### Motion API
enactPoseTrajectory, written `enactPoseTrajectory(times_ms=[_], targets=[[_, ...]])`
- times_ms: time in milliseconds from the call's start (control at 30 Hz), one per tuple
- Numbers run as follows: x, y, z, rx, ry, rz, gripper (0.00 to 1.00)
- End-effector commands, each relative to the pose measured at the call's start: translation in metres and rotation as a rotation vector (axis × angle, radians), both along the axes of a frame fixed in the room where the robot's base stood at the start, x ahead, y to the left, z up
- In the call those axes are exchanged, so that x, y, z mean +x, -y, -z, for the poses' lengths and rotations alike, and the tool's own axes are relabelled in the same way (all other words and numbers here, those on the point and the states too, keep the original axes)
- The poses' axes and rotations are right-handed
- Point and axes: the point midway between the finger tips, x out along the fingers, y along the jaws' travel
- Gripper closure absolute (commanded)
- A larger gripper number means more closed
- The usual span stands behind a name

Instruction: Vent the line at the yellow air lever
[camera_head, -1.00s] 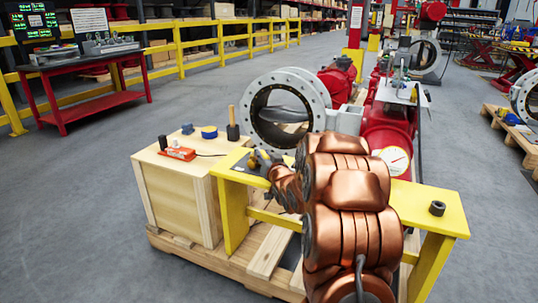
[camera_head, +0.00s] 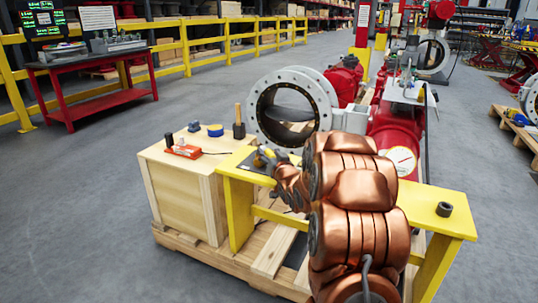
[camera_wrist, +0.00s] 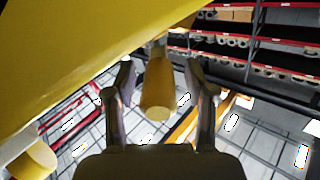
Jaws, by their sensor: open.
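The yellow lever (camera_wrist: 158,84) shows in the wrist view as a rounded yellow grip pointing towards the camera. My gripper (camera_wrist: 160,74) is open, with one finger on each side of the lever and gaps visible on both sides. In the head view, a small yellow piece (camera_head: 264,156) shows at the left end of the yellow bench (camera_head: 425,205), beside the end of my copper-coloured arm. My arm hides most of my gripper there. The large grey flanged valve (camera_head: 258,118) stands behind the bench, and a round gauge (camera_head: 402,160) sits to the right of my arm.
A wooden crate (camera_head: 180,200) left of the bench carries an orange tool (camera_head: 183,150), blue tape (camera_head: 215,130) and a wooden-handled tool (camera_head: 239,122). A black ring (camera_head: 444,209) lies on the bench's right end. A large yellow surface (camera_wrist: 75,50) crosses the wrist view's upper left.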

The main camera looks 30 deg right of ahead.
Motion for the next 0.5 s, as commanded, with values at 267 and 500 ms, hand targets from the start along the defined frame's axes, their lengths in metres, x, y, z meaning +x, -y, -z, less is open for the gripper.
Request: enactPoseTrajectory(times_ms=[267, 500], targets=[[-0.018, -0.004, 0.001, 0.001, -0.002, 0.001, 0.46], [-0.048, -0.011, 0.000, 0.002, -0.002, 0.002, 0.46]])
